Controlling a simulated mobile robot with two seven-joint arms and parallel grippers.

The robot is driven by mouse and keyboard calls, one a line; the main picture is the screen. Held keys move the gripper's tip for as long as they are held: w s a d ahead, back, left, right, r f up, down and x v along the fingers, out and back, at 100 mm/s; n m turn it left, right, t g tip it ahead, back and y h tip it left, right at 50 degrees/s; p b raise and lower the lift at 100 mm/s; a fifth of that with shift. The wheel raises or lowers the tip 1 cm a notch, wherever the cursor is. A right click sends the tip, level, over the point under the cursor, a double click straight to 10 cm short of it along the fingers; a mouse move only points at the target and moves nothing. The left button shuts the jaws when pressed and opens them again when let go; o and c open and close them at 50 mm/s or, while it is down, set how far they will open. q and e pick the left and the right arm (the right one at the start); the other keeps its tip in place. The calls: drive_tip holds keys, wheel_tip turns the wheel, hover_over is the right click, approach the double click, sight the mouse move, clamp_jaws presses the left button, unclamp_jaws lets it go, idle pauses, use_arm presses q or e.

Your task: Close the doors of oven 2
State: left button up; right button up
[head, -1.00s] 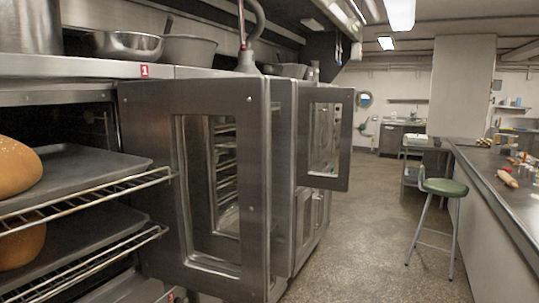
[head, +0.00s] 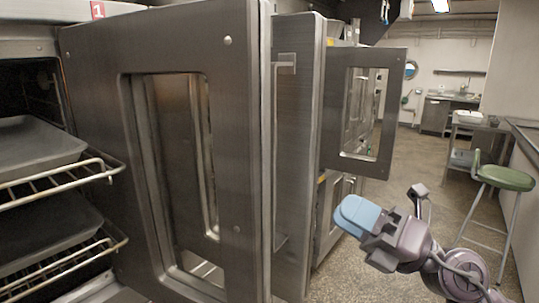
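A large steel door (head: 236,130) with a tall window stands open in the left half of the head view. Just behind it is another upright steel panel (head: 300,150); I cannot tell whether it is a door or an oven side. Farther back, a smaller windowed door (head: 387,115) stands swung out into the aisle. No label for oven 2 is visible, so I cannot tell which doors belong to it. My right gripper (head: 358,216), with blue fingertips, is in front of and below the farther door, apparently empty. The gap between its fingers is unclear. My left gripper is not in view.
An open oven marked 1 (head: 97,10) is at the left, with dark trays (head: 35,145) on wire racks jutting out. A green stool (head: 505,178) and a counter stand at the right. The speckled floor of the aisle (head: 405,165) is clear farther back.

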wheel_tip(320, 180, up, 4)
drive_tip(key=a+n+g+h, duration=0.2)
drive_tip(key=a+n, duration=0.1)
drive_tip(key=n, duration=0.3)
drive_tip(key=n+t+h, duration=0.2)
drive_tip(key=n+h, duration=0.1)
approach(276, 151)
drive_tip(key=x, duration=1)
drive_tip(key=shift+p, duration=0.4)
drive_tip(key=shift+w+a, duration=0.3)
drive_tip(key=shift+a, duration=0.25)
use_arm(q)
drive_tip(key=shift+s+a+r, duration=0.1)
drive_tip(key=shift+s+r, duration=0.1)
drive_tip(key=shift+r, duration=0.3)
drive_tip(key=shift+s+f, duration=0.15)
use_arm(e)
clamp_jaws()
